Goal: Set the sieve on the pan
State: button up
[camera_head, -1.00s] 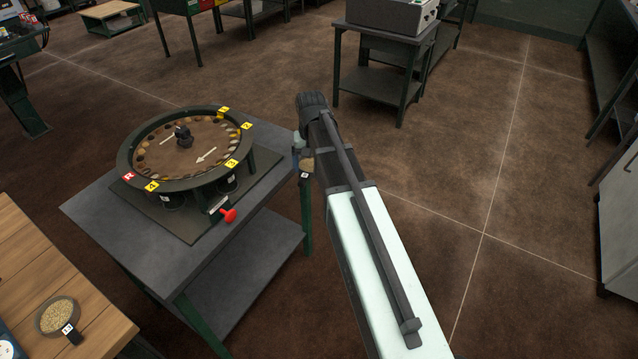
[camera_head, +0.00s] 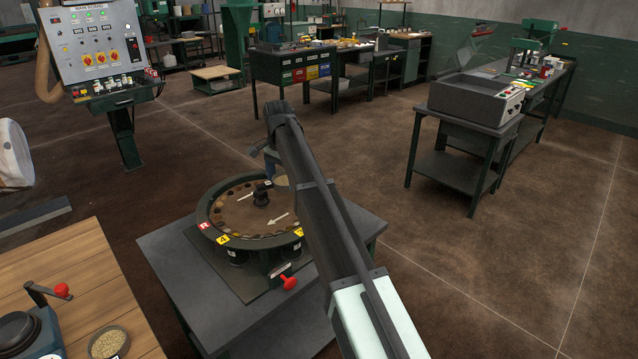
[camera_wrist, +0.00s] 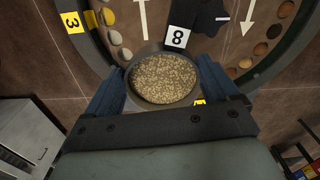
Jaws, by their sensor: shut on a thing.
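My gripper (camera_wrist: 160,70) is shut on a round dark dish of pale grain (camera_wrist: 165,80), with its blue fingers on either side. The dish has a white tag marked 8 on its far side. In the head view the dish (camera_head: 281,180) shows just left of my arm, at the right part of the round turntable (camera_head: 260,242). In the wrist view it covers part of the turntable, seemingly held above it. My arm hides the turntable's right side. I cannot make out a separate sieve or pan for certain.
The turntable has a raised dark rim, a central black knob (camera_head: 262,192) and a red handle (camera_head: 289,282).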

jog(key=s+a, duration=0.4)
jog(key=a, duration=0.6)
jog(key=s+a, duration=0.4)
jog(key=a, duration=0.5)
jog(key=n, duration=0.3)
send_near(6, 339)
jog(key=shift+f, duration=1.25)
jog(key=shift+f, duration=0.6)
jog(key=o, duration=0.8)
jog(key=shift+o, duration=0.2)
notch_tip(6, 339, up, 11)
